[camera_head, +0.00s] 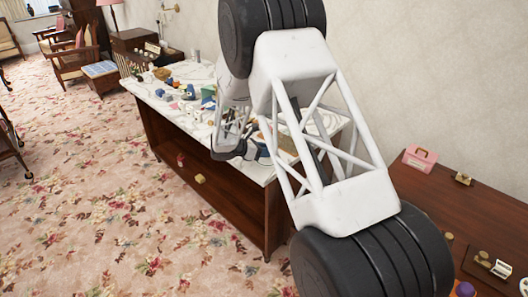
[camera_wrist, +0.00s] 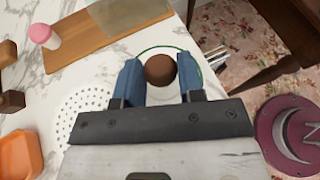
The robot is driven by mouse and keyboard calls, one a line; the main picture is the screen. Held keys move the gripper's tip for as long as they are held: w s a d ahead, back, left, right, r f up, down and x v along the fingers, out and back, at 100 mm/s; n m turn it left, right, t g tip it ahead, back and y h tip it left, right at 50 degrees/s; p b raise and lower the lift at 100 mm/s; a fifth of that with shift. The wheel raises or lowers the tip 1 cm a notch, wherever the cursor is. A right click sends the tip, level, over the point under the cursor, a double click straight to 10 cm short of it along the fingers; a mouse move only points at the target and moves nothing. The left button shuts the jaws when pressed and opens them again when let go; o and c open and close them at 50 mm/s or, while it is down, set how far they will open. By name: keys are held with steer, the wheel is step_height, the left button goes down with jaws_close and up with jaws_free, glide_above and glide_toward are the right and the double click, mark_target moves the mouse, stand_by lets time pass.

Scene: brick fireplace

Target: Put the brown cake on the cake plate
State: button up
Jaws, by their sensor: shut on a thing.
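In the wrist view my gripper (camera_wrist: 161,82) has its blue fingers on either side of a round brown thing (camera_wrist: 160,69), which looks like the brown cake. The exact contact between fingers and cake is hard to make out. A thin green rim (camera_wrist: 183,48) curves around behind the cake and fingers; it may be a plate's edge. A white dotted, perforated round thing (camera_wrist: 85,108) lies on the marble top to the left, partly covered by my gripper; I cannot tell which of these is the cake plate. In the head view my arm hides the cake.
The marble-topped table (camera_head: 158,92) holds many small items. The wrist view shows an orange dish (camera_wrist: 18,157), a pink-topped jar (camera_wrist: 44,36), a board (camera_wrist: 102,28) and brown blocks (camera_wrist: 11,101). A dark red round thing (camera_wrist: 288,133) lies right. Flowered carpet (camera_wrist: 237,40) shows beyond the table edge.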

steer(key=shift+f, duration=0.25)
steer(key=shift+f, duration=0.1)
steer(key=o, duration=0.9)
steer(key=shift+a+r, duration=0.1)
steer(key=shift+r, duration=0.1)
steer(key=v, duration=1.1)
steer(key=shift+a+r, duration=0.2)
steer(key=shift+a, duration=0.1)
steer(key=shift+s, duration=0.15)
